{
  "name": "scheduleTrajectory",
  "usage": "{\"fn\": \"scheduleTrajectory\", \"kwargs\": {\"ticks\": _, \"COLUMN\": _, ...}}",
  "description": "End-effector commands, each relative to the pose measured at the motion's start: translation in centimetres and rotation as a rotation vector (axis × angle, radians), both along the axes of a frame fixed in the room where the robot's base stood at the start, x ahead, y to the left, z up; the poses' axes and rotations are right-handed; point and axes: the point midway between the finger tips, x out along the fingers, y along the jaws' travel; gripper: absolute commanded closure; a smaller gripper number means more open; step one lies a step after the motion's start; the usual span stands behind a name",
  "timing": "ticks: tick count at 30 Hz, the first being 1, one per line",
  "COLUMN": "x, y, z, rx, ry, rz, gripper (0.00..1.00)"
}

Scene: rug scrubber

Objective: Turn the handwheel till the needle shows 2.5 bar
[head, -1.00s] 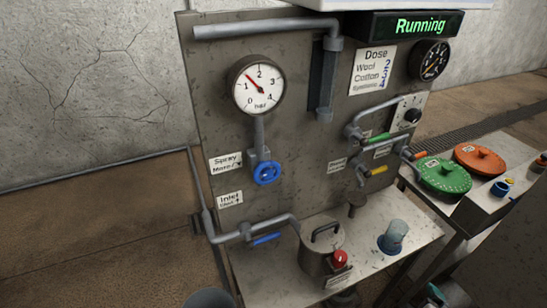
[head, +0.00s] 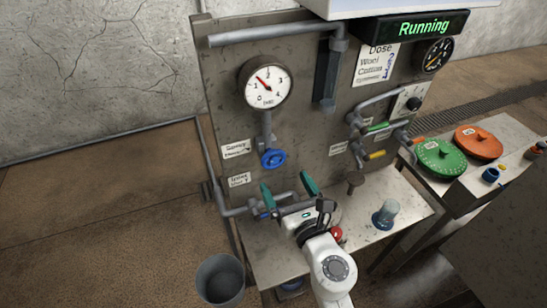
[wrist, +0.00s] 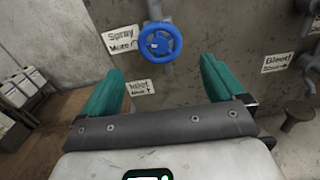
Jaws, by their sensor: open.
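The blue handwheel (head: 273,158) sits on a pipe below the round pressure gauge (head: 265,84) on the metal panel. The gauge's red needle points up and left, between 1 and 2. My gripper (head: 288,190) is open and empty, its teal fingers below the handwheel and apart from it. In the wrist view the handwheel (wrist: 160,41) shows whole, above and between the open fingers of my gripper (wrist: 160,78). A label beside it reads Spray, with More and an arrow.
A lower pipe (head: 232,211) runs behind my gripper. A shelf (head: 405,209) carries a blue-tinted cup (head: 385,213). A grey bucket (head: 220,280) stands on the floor at left. Green (head: 441,160) and orange (head: 479,141) lids are at right. The display (head: 420,28) reads Running.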

Motion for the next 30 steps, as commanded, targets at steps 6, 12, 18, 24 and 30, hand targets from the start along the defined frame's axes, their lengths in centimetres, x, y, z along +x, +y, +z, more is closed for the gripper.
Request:
{"fn": "scheduleTrajectory", "kwargs": {"ticks": 6, "x": 3.7, "y": 1.3, "z": 0.1, "rx": 0.001, "ry": -0.002, "rz": 0.000, "gripper": 0.04}}
{"fn": "scheduleTrajectory", "kwargs": {"ticks": 12, "x": 6.6, "y": 2.3, "z": 0.0, "rx": 0.003, "ry": -0.001, "rz": -0.001, "gripper": 0.04}}
{"fn": "scheduleTrajectory", "kwargs": {"ticks": 18, "x": 8.1, "y": 2.9, "z": 0.0, "rx": 0.004, "ry": 0.000, "rz": -0.001, "gripper": 0.04}}
{"fn": "scheduleTrajectory", "kwargs": {"ticks": 24, "x": 8.5, "y": 3.0, "z": 0.1, "rx": 0.004, "ry": 0.001, "rz": -0.003, "gripper": 0.04}}
{"fn": "scheduleTrajectory", "kwargs": {"ticks": 30, "x": 8.5, "y": 3.0, "z": 0.1, "rx": 0.005, "ry": 0.001, "rz": -0.003, "gripper": 0.07}}
